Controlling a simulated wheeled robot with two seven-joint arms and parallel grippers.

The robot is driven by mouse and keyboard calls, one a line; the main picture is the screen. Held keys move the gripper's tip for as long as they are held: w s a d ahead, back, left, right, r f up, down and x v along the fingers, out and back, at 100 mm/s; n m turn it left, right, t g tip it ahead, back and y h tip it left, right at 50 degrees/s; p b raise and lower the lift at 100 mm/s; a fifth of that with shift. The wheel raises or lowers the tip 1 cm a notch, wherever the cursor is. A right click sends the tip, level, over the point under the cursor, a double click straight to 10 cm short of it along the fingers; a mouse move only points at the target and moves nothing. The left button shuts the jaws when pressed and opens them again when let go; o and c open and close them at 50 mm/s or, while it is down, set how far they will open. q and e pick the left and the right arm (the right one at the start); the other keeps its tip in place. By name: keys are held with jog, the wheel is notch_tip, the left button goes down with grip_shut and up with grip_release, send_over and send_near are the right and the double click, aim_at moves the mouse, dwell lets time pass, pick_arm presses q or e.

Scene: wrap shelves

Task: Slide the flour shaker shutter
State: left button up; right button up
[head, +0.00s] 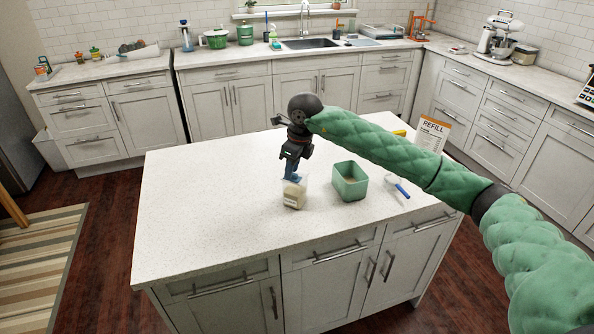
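The flour shaker (294,196) is a small clear container with pale contents and a light label, upright on the island counter. My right gripper (291,172) reaches down over its top, with blue parts at the fingers right at the shaker's upper edge. The gripper hides most of the shaker's top, so the shutter cannot be made out. Whether the fingers touch it, or are open or shut, is too small to tell. My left gripper is not in view.
A blue-handled tool (400,188) lies further right. A white and orange "REFILL" package (432,134) stands behind my forearm. The island counter's (205,205) left side is clear.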

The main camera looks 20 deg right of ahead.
jog(key=shift+r+p, duration=0.35)
jog(key=shift+r, duration=3)
